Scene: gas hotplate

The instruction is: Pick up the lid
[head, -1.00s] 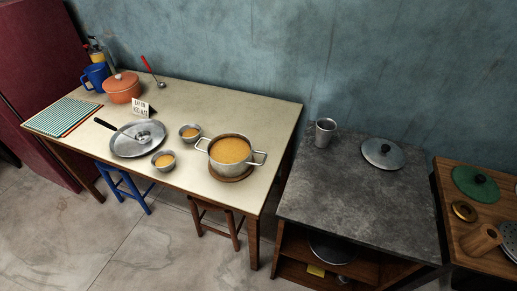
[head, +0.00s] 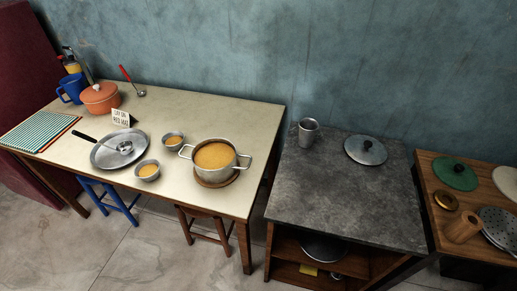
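A round metal lid (head: 365,151) with a dark knob lies flat near the back right of the grey stone counter (head: 335,195). A green lid (head: 453,174) with a dark knob lies on the wooden table at the right. The orange pot (head: 100,98) on the cream table at the left has its own orange lid on. A metal pot (head: 215,160) of orange-yellow food stands open on a round wooden trivet. Neither of my grippers is in the head view.
A metal mug (head: 308,132) stands at the counter's back left; the counter's front is clear. The cream table (head: 222,112) holds a pan (head: 104,155), bowls, a ladle and a small sign. Stools stand below. The wooden table (head: 428,202) holds a wooden cylinder (head: 463,228).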

